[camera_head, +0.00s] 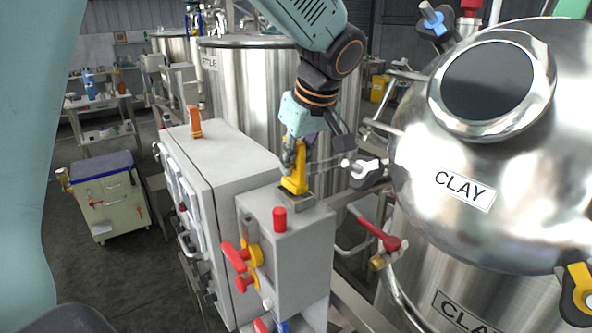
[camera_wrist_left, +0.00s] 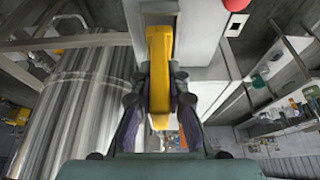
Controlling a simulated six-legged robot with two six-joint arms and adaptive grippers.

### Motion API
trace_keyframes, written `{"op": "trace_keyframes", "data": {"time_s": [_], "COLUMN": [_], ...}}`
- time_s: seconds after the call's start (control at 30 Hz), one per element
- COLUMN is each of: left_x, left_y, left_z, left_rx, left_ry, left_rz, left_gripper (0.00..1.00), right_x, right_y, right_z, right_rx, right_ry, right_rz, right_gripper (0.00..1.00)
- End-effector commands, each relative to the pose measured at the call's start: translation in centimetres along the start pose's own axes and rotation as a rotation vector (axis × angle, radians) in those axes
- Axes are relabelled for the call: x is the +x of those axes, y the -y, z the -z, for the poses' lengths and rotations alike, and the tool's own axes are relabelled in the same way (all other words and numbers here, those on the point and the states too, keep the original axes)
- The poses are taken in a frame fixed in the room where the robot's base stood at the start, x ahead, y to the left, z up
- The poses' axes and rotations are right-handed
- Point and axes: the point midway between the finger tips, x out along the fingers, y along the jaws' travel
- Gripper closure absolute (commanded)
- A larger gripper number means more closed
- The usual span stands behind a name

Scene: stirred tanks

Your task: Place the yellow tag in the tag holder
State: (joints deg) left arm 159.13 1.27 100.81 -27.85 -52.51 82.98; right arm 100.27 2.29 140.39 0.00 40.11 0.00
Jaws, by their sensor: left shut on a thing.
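The yellow tag (camera_head: 295,180) stands upright at the top of the small grey box (camera_head: 290,235). Its lower end is at the tag holder (camera_head: 299,203), a small grey block with a dark top; I cannot tell whether it is seated in it or just above. My left gripper (camera_head: 298,155) comes down from above and is shut on the tag's upper part. In the left wrist view the yellow tag (camera_wrist_left: 160,70) runs between the two dark fingers of my left gripper (camera_wrist_left: 160,105). My right gripper is not in view.
A larger grey cabinet (camera_head: 215,155) with an orange upright piece (camera_head: 195,121) is to the left. A steel CLAY tank (camera_head: 480,235) stands close on the right.

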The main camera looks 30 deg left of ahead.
Motion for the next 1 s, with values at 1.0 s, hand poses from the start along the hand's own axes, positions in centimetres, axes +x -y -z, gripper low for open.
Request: {"op": "trace_keyframes", "data": {"time_s": [1.0], "left_x": [2.6], "left_y": [-0.3], "left_z": [-0.9], "left_rx": [0.0], "left_ry": [0.0], "left_rz": [0.0], "left_gripper": [0.63], "right_x": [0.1], "right_y": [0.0], "right_z": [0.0], "right_rx": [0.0], "right_ry": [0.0], "right_rz": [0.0], "right_gripper": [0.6]}}
